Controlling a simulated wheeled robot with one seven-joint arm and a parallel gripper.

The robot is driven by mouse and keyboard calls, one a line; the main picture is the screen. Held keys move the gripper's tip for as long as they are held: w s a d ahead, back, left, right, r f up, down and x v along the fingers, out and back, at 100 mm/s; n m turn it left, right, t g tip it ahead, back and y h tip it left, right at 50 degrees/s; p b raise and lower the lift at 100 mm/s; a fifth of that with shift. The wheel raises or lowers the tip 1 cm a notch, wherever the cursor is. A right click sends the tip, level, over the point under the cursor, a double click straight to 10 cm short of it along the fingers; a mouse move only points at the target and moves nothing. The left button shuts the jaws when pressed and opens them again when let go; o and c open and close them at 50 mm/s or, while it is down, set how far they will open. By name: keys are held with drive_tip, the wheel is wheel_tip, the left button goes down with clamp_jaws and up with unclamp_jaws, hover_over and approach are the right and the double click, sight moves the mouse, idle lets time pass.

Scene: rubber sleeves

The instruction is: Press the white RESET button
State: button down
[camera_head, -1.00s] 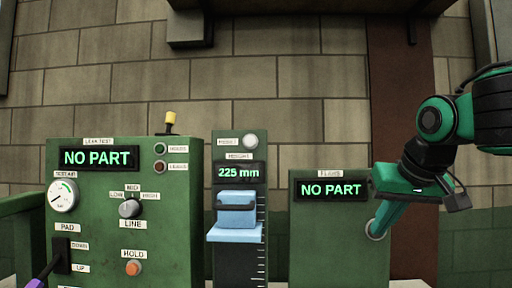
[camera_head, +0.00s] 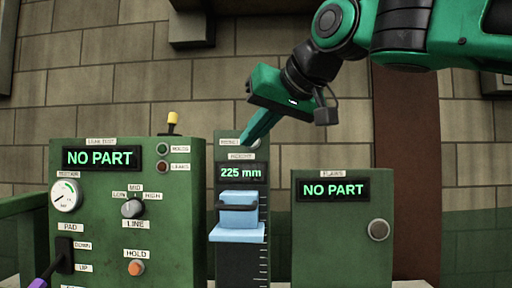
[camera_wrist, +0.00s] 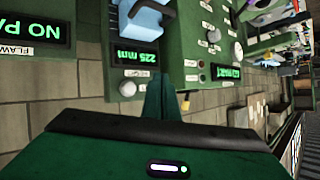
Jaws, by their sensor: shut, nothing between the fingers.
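The white RESET button (camera_wrist: 128,88) sits at the top of the middle green panel, beside its small label (camera_head: 229,142) and above the 225 mm display (camera_head: 241,172). In the head view my gripper (camera_head: 247,140) comes down from the upper right, and its shut fingertips cover most of the button. In the wrist view the fingers (camera_wrist: 158,84) are together and empty, and the button shows just to their left. I cannot tell whether the fingertips touch it.
A wide green panel (camera_head: 110,215) with a gauge, knob, orange HOLD button (camera_head: 136,268) and yellow-tipped lever (camera_head: 172,120) stands left. A blue carriage (camera_head: 238,215) sits below the display. The FLAWS panel (camera_head: 340,240) with a round grey button (camera_head: 378,230) stands right.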

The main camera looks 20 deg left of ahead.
drive_tip(key=shift+w, duration=0.1)
drive_tip(key=w+a, duration=0.2)
drive_tip(key=w, duration=0.6)
drive_tip(key=shift+w, duration=0.2)
idle(2.1)
drive_tip(key=shift+w+a, duration=0.1)
drive_tip(key=shift+w, duration=0.2)
drive_tip(key=shift+w+a, duration=0.1)
drive_tip(key=shift+w, duration=0.2)
idle(0.6)
drive_tip(key=shift+s, duration=0.15)
drive_tip(key=shift+s+d, duration=0.2)
drive_tip(key=shift+s, duration=0.4)
